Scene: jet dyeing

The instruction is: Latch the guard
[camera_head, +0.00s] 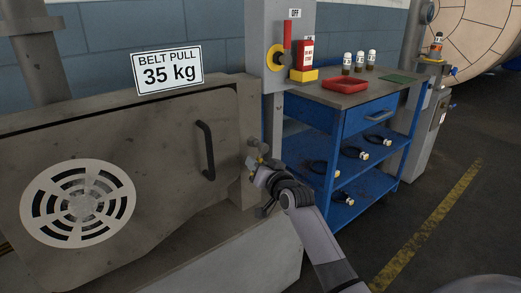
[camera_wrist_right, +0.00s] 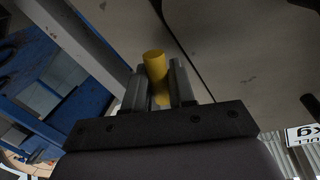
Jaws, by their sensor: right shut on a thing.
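The guard (camera_head: 160,175) is a grey panel with a round slotted vent and a black handle (camera_head: 206,150), at the left in the head view. It sits against its frame, with a dark gap along its top edge. My right gripper (camera_head: 259,167) is at the right edge of the frame, beside the guard. In the right wrist view, my right gripper (camera_wrist_right: 158,88) is shut on a yellow knob (camera_wrist_right: 154,64), with a finger on each side. In the head view the gripper mostly hides this knob. My left gripper is not in view.
A grey post (camera_head: 275,40) with a red lever (camera_head: 287,35) stands behind my right gripper. Open floor (camera_head: 470,220) lies at the right.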

